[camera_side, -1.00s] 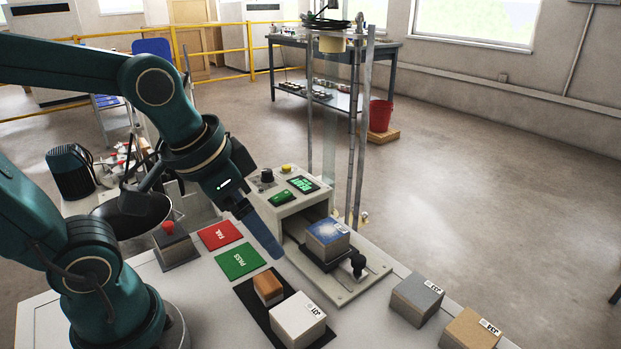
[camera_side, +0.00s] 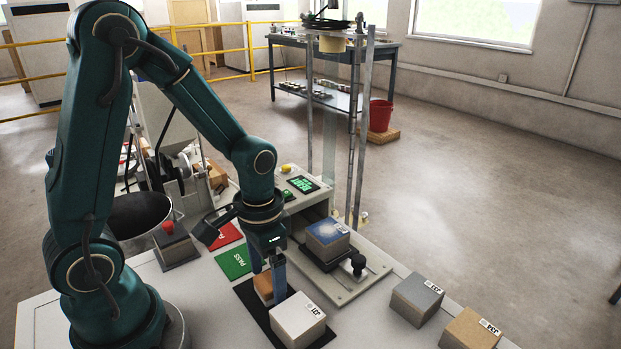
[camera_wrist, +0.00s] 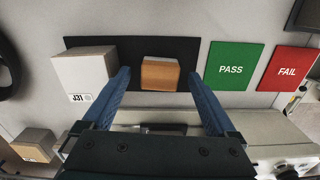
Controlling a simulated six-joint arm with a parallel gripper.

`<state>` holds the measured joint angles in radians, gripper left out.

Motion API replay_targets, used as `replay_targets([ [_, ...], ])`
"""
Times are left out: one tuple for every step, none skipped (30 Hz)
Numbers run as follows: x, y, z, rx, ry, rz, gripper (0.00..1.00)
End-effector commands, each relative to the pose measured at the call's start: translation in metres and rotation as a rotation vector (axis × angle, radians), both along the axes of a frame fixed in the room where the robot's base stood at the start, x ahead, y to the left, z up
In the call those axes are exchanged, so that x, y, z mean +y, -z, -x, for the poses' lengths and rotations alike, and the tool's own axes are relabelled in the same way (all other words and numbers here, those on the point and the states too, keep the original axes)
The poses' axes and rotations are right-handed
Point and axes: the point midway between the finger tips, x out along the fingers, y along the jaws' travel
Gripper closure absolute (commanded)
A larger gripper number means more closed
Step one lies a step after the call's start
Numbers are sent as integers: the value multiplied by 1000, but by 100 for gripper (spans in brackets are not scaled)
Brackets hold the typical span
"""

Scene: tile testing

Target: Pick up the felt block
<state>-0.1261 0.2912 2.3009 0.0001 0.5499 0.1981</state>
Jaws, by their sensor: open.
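A small orange-brown block, which I take to be the felt block (camera_side: 264,288), sits on a black mat (camera_side: 325,338) beside a white labelled block. In the wrist view the orange-brown block (camera_wrist: 160,75) lies between my two blue fingers, with space on both sides. My gripper (camera_side: 269,280) points down over the mat at this block, open and empty; it also shows in the wrist view (camera_wrist: 159,76). In the side view one finger hides part of the block. I cannot tell the exact height of the fingertips.
The white block (camera_side: 298,318) stands close on the mat. Green PASS (camera_side: 234,262) and red FAIL (camera_side: 222,236) pads lie behind. A test machine holds a blue-topped block (camera_side: 328,238). Grey (camera_side: 415,300) and tan (camera_side: 468,330) blocks stand at right.

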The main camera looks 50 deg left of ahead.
Motion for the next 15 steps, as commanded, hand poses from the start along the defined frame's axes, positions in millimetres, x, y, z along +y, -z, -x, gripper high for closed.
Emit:
replay_targets([
  [0,5,1,5,0,1,7],
  [0,7,1,4,0,1,7],
  [0,9,1,4,0,1,7],
  [0,11,1,2,0,0,7],
  [0,12,1,2,0,0,7],
  [0,13,1,2,0,0,7],
  [0,13,1,2,0,0,7],
  [0,13,1,1,0,0,7],
  [0,13,1,0,0,0,7],
  [0,13,1,0,0,0,7],
  [0,13,1,0,0,0,7],
  [0,13,1,0,0,0,7],
  [0,13,1,0,0,0,7],
  [0,13,1,0,0,0,11],
  [0,13,1,0,0,0,27],
])
